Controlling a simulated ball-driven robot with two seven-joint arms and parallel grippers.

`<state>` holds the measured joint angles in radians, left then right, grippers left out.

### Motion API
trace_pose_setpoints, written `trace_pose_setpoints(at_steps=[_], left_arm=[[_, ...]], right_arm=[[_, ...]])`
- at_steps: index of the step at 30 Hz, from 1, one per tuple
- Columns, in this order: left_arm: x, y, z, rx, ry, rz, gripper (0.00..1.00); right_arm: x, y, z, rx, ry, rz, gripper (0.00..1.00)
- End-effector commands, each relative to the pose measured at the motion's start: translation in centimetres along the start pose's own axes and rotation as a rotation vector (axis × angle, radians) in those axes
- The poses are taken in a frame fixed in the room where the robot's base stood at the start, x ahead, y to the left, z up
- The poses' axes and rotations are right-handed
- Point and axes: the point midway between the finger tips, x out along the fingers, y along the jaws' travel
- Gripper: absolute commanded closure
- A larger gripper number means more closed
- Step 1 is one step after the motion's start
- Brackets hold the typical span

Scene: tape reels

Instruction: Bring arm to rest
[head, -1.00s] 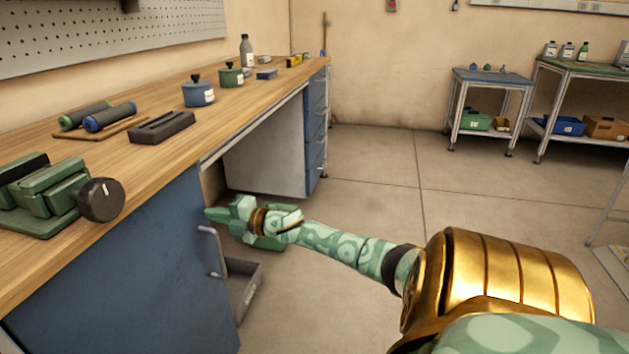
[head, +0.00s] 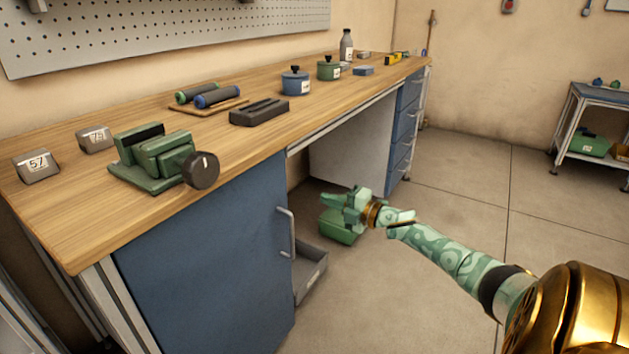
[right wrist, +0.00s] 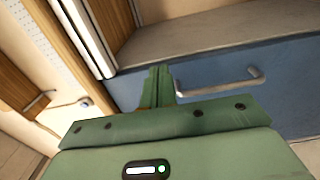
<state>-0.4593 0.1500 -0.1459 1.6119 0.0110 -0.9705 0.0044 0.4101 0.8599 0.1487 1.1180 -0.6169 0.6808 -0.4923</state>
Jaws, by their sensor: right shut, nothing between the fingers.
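My right gripper (head: 332,199) is pale green and shut, with nothing between its fingers. My right arm reaches in from the lower right, and the gripper hangs in front of the opening under the workbench (head: 90,225), just right of the blue cabinet door (head: 205,260). In the right wrist view the closed fingers (right wrist: 158,82) point toward a blue front with a metal handle (right wrist: 222,85), apart from it as far as I can tell. My left gripper is not in view.
A green vise-like fixture (head: 150,165) with a dark knob stands near the bench's front edge. Open floor (head: 440,210) lies to the right.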

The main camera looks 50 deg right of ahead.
Motion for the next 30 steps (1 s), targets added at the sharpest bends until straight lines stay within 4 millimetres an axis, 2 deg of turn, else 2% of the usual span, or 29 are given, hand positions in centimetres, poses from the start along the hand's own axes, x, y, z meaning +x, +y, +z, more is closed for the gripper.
trace_pose_setpoints(at_steps=[6,17,20,23,24,26,27,30], left_arm=[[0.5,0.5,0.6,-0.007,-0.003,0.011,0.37],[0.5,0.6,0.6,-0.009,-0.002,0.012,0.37],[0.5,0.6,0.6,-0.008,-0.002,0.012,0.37],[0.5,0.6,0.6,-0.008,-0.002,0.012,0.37],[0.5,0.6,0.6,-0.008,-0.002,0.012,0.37],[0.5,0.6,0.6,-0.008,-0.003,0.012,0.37],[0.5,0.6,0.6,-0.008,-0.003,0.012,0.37],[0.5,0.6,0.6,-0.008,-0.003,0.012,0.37]], right_arm=[[-2.1,0.0,2.1,0.0,0.0,-0.002,1.0],[-2.5,-0.2,2.6,0.012,-0.008,-0.007,1.0],[-2.5,-0.8,4.2,0.021,-0.096,-0.043,1.0],[-2.1,-1.7,5.9,0.051,-0.254,-0.086,1.0],[-2.1,-3.3,5.8,0.087,-0.327,-0.117,1.0],[-3.3,-8.1,4.3,0.162,-0.44,-0.202,1.0],[-4.6,-11.6,2.9,0.21,-0.508,-0.267,1.0],[-8.6,-18.9,-1.1,0.302,-0.639,-0.421,1.0]])
